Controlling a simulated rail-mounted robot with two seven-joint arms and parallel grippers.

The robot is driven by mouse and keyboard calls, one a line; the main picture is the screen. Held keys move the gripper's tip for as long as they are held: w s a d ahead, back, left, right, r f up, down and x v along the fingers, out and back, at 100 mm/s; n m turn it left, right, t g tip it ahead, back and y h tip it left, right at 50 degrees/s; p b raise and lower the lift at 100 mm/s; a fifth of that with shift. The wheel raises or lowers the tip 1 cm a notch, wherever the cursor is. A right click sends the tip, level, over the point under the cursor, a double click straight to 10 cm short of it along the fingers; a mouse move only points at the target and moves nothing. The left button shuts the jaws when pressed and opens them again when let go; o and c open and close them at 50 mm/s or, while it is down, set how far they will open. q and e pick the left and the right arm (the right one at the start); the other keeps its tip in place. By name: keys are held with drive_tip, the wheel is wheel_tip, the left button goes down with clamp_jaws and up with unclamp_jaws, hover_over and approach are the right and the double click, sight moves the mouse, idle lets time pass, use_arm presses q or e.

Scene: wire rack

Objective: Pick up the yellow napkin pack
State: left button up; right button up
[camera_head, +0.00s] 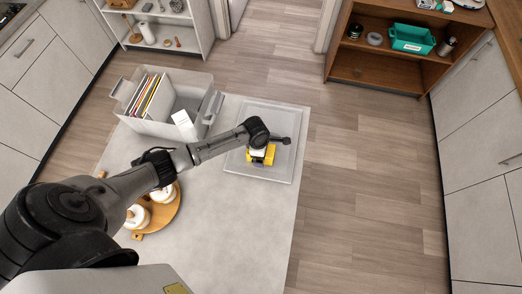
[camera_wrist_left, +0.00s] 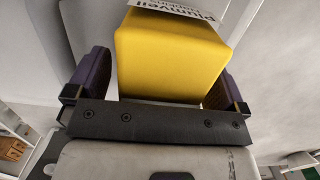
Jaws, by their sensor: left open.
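The yellow napkin pack (camera_head: 268,159) stands on a pale grey tray (camera_head: 236,163) in the head view, partly hidden by my left arm. It fills the upper middle of the left wrist view (camera_wrist_left: 170,62), with a white printed label along its top edge. My left gripper (camera_head: 261,150) is at the pack. In the left wrist view its purple fingers (camera_wrist_left: 160,78) are open, one on each side of the pack. A gap shows at the left finger; the right finger is very close, and I cannot tell if it touches. My right gripper is not in view.
A grey bin (camera_head: 150,127) with upright folders and a white box (camera_head: 184,125) stand left of the tray. A round wooden board (camera_head: 165,217) with white jars lies beneath my arm. A brown shelf (camera_head: 375,66) holds a teal basket (camera_head: 411,39). The mat's front right is clear.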

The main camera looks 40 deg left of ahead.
use_arm(q)
drive_tip(key=c, duration=1)
drive_tip(key=shift+c, duration=0.2)
drive_tip(key=shift+r, duration=0.45)
drive_tip(key=r, duration=0.2)
drive_tip(key=d+r, duration=0.1)
drive_tip(key=shift+r, duration=0.35)
drive_tip(key=d+r, duration=0.6)
drive_tip(key=d, duration=0.4)
drive_tip(key=shift+d+r+b, duration=0.2)
drive_tip(key=shift+d+b, duration=0.15)
drive_tip(key=shift+d, duration=0.05)
